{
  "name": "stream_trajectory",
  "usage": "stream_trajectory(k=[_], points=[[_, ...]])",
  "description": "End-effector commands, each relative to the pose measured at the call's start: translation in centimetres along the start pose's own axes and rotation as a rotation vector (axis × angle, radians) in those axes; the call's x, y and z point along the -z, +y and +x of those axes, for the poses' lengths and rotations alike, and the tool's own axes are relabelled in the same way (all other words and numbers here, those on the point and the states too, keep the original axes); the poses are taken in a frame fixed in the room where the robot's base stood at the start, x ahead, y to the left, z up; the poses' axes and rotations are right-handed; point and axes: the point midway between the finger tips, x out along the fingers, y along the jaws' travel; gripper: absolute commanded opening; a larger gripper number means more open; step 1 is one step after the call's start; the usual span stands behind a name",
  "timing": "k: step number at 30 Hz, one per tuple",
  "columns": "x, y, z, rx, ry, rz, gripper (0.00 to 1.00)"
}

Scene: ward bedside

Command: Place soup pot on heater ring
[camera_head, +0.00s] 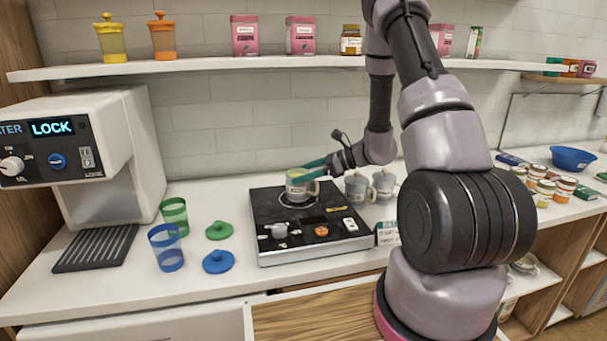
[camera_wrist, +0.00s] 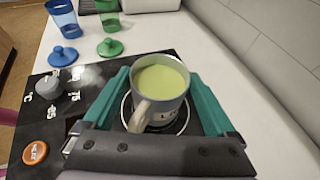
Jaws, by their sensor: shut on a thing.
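The soup pot (camera_head: 298,189) is a grey mug-like pot with a handle, filled with pale yellow-green liquid. It also shows from above in the wrist view (camera_wrist: 159,84), upright. My gripper (camera_head: 308,171) is shut on it, with a teal finger on either side of the pot in the wrist view (camera_wrist: 160,92). The pot is over the heater ring (camera_wrist: 186,123), whose pale circle shows around the pot's base on the black hotplate (camera_head: 268,211). I cannot tell whether the base touches the ring. The ring's middle is hidden by the pot.
Two grey labelled pots (camera_head: 357,188) (camera_head: 383,184) stand right of the hotplate. Blue (camera_head: 168,248) and green (camera_head: 174,214) cups and lids (camera_head: 219,262) (camera_head: 219,231) lie to its left, near the dispenser (camera_head: 110,135). A shelf (camera_head: 200,68) runs above.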

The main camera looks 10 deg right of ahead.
Motion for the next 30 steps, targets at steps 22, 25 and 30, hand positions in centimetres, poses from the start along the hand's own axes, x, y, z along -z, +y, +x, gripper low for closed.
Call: stream_trajectory(k=[22, 25, 30], points=[[0.0, -0.1, -3.8, 0.004, 0.001, 0.001, 1.0], [0.0, -0.1, -6.1, 0.005, 0.0, 0.001, 1.0], [0.0, -0.1, -9.4, 0.004, 0.001, 0.0, 1.0]])
